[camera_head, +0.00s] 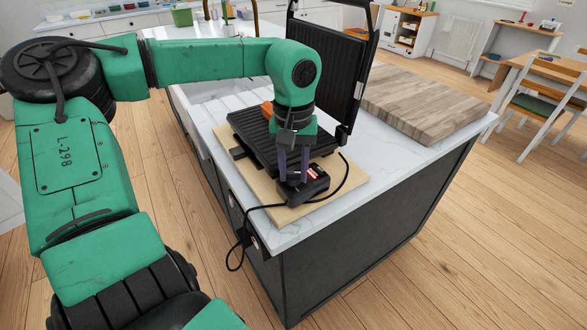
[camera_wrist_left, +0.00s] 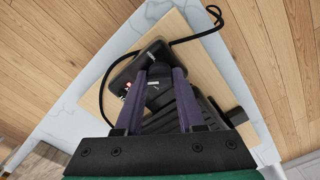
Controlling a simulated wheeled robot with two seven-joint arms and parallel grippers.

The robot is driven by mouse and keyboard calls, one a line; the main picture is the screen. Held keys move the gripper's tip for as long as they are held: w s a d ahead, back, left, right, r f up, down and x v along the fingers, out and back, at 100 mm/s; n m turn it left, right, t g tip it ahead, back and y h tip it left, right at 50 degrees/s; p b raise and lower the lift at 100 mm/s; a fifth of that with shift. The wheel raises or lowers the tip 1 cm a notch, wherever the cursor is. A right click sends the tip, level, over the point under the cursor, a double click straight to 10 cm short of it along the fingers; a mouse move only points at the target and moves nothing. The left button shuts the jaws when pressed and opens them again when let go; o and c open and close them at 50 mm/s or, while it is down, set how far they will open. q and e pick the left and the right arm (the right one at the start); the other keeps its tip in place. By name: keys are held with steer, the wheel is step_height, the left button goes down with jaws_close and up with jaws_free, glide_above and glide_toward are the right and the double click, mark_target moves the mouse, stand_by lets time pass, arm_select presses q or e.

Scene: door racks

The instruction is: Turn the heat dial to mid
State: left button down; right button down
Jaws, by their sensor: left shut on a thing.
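The grill (camera_head: 258,140) is black and ridged, with its lid (camera_head: 328,62) raised. A black control box (camera_head: 314,184) with a small red mark sits at its front. The box also shows in the left wrist view (camera_wrist_left: 138,70). My left gripper (camera_head: 292,181) points down at the box, with its two purple fingers at the box's top. In the wrist view the fingertips (camera_wrist_left: 160,70) stand a little apart on the box. They are shut on the heat dial, which they hide, so its setting cannot be read. My right gripper is not in view.
The grill stands on a light wooden board (camera_head: 262,190) on a white marble counter (camera_head: 388,160). A black cable (camera_head: 345,180) loops from the box over the counter's edge. A thick butcher block (camera_head: 425,100) lies behind to the right. An orange item (camera_head: 267,108) is on the grill.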

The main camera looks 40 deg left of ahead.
mark_target(294, 172)
arm_select(q)
steer(key=shift+w+r, duration=0.1)
steer(key=shift+r, duration=0.05)
steer(key=c, duration=0.5)
jaws_free()
step_height(294, 172, up, 14)
steer(key=shift+r, duration=0.25)
